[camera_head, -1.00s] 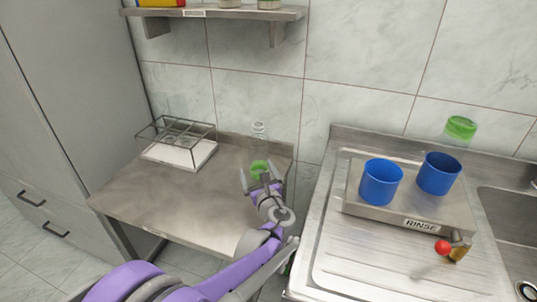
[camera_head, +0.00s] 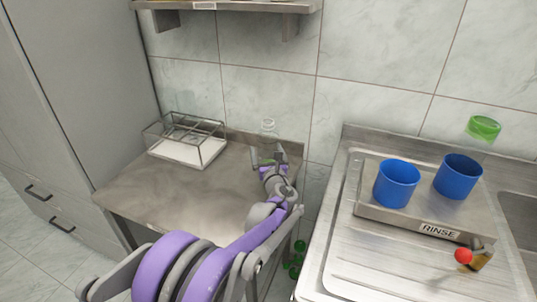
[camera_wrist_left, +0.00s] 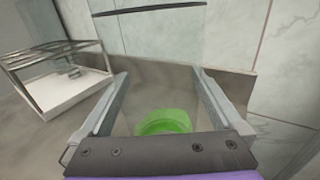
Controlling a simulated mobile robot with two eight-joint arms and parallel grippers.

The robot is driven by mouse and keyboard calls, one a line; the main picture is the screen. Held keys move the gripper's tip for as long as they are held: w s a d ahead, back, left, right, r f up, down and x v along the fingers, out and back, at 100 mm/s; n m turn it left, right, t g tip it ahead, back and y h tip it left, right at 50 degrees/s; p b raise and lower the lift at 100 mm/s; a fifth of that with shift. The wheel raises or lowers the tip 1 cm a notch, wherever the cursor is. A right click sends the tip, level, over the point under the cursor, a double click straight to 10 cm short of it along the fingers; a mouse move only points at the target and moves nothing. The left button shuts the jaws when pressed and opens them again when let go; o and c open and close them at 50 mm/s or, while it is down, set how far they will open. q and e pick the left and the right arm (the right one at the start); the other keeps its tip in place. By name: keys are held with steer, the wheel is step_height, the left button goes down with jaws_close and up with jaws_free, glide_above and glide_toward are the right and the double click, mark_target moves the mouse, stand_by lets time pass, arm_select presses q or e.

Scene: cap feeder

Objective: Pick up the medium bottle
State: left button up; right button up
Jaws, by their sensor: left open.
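A clear bottle (camera_head: 268,127) stands upright near the back right corner of the steel side table. Its top shows above my left gripper (camera_head: 267,161), which hides its lower part in the head view. In the left wrist view, a green part low on the bottle (camera_wrist_left: 165,122) lies between the two spread fingers of the left gripper (camera_wrist_left: 160,90). The fingers are open, and I cannot tell whether either touches the bottle. My right gripper is in neither view.
A wire rack on a white base (camera_head: 187,148) stands at the table's back left. To the right, a steel drainboard holds a RINSE stand (camera_head: 398,219) with two blue cups (camera_head: 397,183) and a green-ended clear container (camera_head: 483,129).

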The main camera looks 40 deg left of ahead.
mark_target(266, 125)
arm_select(q)
steer(key=c, duration=1.1)
steer(key=shift+r, duration=0.1)
step_height(266, 125, up, 10)
steer(key=p, duration=0.2)
steer(key=shift+f+p, duration=0.2)
steer(key=shift+p, duration=0.15)
step_height(266, 125, up, 6)
steer(key=p, duration=0.3)
steer(key=shift+f+p, duration=0.25)
steer(key=shift+p, duration=0.05)
steer(key=shift+f, duration=0.1)
steer(key=shift+s, duration=0.1)
